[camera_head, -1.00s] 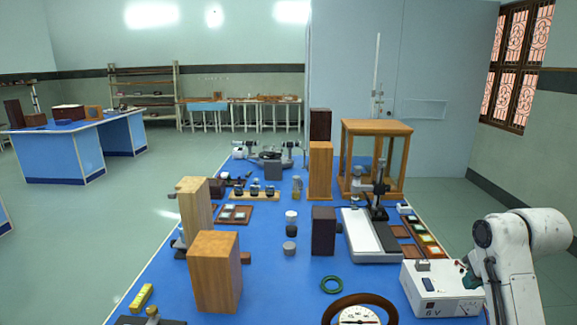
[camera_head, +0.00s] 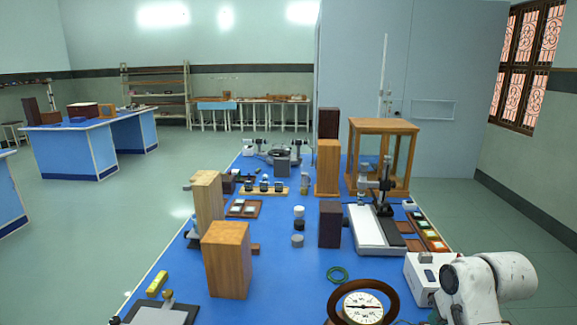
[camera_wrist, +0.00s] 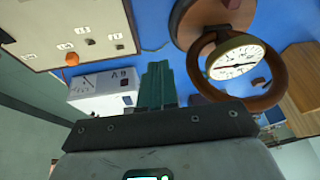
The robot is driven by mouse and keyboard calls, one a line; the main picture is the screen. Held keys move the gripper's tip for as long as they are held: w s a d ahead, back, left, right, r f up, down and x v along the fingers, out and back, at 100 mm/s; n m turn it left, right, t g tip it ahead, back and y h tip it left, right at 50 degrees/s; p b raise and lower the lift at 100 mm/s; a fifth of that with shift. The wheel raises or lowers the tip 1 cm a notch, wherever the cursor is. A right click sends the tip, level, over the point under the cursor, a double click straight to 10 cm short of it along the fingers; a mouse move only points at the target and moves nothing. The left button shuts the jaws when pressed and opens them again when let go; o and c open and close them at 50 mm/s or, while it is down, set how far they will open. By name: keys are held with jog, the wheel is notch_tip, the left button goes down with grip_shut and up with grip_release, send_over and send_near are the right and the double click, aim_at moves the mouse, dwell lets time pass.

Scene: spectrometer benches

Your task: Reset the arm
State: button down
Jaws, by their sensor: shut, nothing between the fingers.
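My arm's white and grey links show at the lower right in the head view, in front of a white box. My gripper's fingertips cannot be made out there. In the wrist view my gripper (camera_wrist: 157,82) points away from the camera. Its green fingers are together, with nothing between them. Beyond them is the blue bench top (camera_wrist: 155,25). The white 6 V box (camera_wrist: 100,92) is to the left of the fingers, and a round dial gauge in a brown ring (camera_wrist: 268,98) is to the right. No contact with either is visible.
The white box (camera_head: 418,275) is close to my arm. Open floor (camera_head: 110,220) lies left of the bench.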

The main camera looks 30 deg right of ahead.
jog(key=s+a+f+n+g+y, duration=0.1)
jog(key=s+a+f, duration=0.2)
jog(key=a+f, duration=0.45)
jog(key=s+a+f+n+y, duration=0.1)
jog(key=s+a+f, duration=0.25)
jog(key=a, duration=0.75)
jog(key=s+a+f+n+g, duration=0.1)
jog(key=s+a+f, duration=0.1)
jog(key=s, duration=0.4)
jog(key=s+a+f+n+g+h, duration=0.1)
jog(key=s+a+f, duration=0.1)
jog(key=s, duration=0.4)
jog(key=shift+a+f+n, duration=0.3)
jog(key=shift+a+f, duration=0.05)
jog(key=shift+f, duration=0.05)
